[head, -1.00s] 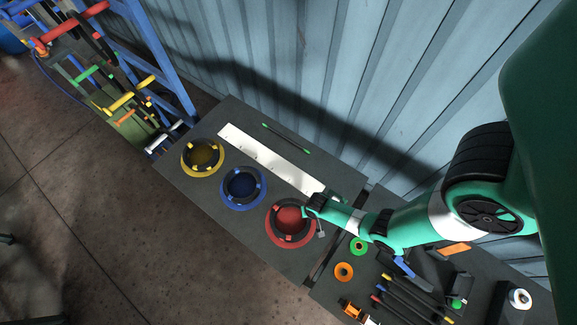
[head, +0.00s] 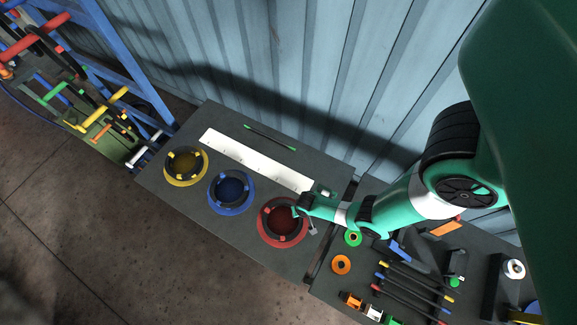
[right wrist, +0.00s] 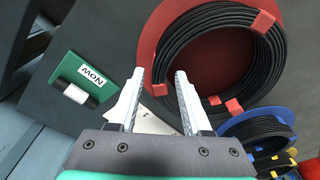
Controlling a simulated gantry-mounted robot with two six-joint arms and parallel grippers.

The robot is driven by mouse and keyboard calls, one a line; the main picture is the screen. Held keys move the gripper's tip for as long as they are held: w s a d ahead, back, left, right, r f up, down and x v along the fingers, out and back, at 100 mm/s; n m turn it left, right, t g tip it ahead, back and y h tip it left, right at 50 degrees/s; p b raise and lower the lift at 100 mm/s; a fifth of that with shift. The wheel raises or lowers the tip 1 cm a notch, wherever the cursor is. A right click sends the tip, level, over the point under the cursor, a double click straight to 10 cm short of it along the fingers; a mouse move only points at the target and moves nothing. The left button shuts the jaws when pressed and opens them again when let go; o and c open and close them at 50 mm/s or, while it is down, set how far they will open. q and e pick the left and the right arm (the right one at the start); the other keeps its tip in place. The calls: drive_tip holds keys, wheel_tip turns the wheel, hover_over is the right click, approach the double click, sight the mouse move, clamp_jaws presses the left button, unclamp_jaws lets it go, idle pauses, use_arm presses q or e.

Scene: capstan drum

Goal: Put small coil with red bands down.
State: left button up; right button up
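The small black coil with red bands (head: 283,223) lies flat on a red round base (head: 262,235), at the right end of a row of coils. In the right wrist view the coil (right wrist: 190,38) rests within the red base (right wrist: 150,35). My right gripper (head: 300,212) is at the coil's right edge in the head view. In the right wrist view its fingers (right wrist: 160,88) stand apart, with a red band and the coil's near edge showing between and beyond them. I cannot tell whether a finger touches the coil. My left gripper is not in view.
A blue-banded coil (head: 231,188) and a yellow-banded coil (head: 186,163) sit on the same dark table. A white strip (head: 255,160) lies behind them. Tape rolls (head: 341,264) and rods (head: 410,300) lie to the right.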

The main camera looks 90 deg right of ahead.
wheel_tip(320, 180, up, 3)
drive_tip(key=shift+a+f+p, duration=0.1)
drive_tip(key=shift+p, duration=0.7)
drive_tip(key=shift+s+a+r, duration=0.1)
drive_tip(key=shift+r, duration=0.55)
